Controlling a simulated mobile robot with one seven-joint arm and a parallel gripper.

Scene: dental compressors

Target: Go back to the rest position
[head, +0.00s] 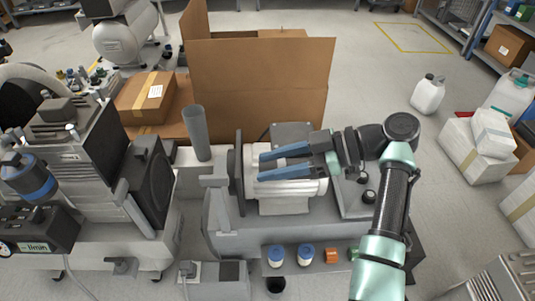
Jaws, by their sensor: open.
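My gripper (262,166) has two blue fingers pointing left, with a gap between them and nothing seen in it. It is over the light grey ribbed motor (290,193) in the middle of the head view. I cannot tell whether the fingers touch the motor. My arm comes in from the lower right and bends at the elbow to the right of the motor.
A tall open cardboard box (262,85) stands behind the motor. A grey upright tube (196,133) and a dark compressor (70,145) are to the left. Blue-lidded jars (305,255) stand in front. Open floor lies right of my arm, before white boxes (475,150).

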